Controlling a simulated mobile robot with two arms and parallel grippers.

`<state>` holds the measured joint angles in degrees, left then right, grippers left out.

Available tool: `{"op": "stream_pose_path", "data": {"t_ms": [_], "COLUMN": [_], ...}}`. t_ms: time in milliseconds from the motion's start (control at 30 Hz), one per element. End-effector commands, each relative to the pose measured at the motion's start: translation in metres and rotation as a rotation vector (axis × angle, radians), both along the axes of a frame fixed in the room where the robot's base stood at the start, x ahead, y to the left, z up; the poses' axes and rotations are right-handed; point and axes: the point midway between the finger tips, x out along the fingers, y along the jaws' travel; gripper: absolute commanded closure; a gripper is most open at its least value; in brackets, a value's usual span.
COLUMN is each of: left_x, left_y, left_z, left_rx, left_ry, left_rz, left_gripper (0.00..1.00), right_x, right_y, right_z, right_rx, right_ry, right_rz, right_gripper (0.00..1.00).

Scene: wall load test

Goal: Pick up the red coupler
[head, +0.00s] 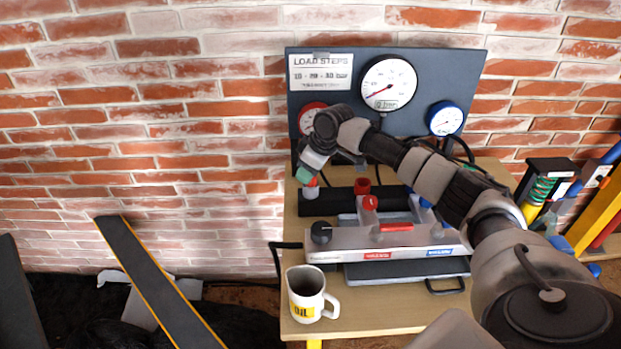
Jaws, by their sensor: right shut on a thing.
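My right gripper (306,176) reaches in from the right across the bench. Its teal fingertips point down and are shut on a small red coupler (313,182), partly hidden by the fingers. A pale grey fitting (311,193) shows directly below the coupler, at the left end of a black block; I cannot tell whether they touch. Another red cylindrical part (362,186) stands to the right. My left gripper is not in view.
A bench (292,235) carries a pump unit (340,239) with a red-topped valve (370,203) and black knob (321,232). An oil jug (306,293) stands at the front left. A gauge panel (440,75) stands behind. A shock absorber (541,190) is at right.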

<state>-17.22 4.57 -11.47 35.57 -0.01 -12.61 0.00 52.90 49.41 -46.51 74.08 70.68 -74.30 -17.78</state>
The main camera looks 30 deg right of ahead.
Motion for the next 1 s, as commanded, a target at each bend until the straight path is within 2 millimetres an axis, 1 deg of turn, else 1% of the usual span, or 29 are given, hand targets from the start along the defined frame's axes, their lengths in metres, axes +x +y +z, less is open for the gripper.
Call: {"op": "stream_pose_path", "data": {"t_ms": [133, 233, 367, 500, 600, 700, 833, 1000], "left_x": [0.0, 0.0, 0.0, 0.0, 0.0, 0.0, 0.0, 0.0], "left_y": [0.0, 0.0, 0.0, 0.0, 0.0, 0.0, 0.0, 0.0], "left_z": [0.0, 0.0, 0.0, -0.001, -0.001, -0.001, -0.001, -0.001], "left_rx": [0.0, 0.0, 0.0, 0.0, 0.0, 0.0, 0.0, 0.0], "left_ry": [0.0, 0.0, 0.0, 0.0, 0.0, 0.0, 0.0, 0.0], "left_rz": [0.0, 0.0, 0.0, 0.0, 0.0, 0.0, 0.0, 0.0], "left_gripper": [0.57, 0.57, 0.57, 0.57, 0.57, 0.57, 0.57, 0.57], "right_x": [0.0, 0.001, 0.001, 0.001, 0.001, 0.001, 0.001, 0.0], "right_y": [0.0, 0.0, 0.0, 0.0, 0.0, 0.0, 0.0, 0.0], "right_z": [0.002, 0.011, 0.035, 0.064, 0.081, 0.093, 0.1, 0.101], "right_rx": [0.0, 0.001, 0.001, 0.001, 0.001, 0.002, 0.001, 0.001], "right_ry": [-0.002, -0.004, -0.006, -0.006, -0.005, -0.004, -0.002, -0.001], "right_rz": [0.0, 0.001, 0.001, 0.0, 0.001, 0.001, 0.0, 0.0], "right_gripper": [0.9, 0.9, 0.9, 0.9, 0.9, 0.9, 0.9, 0.9]}}
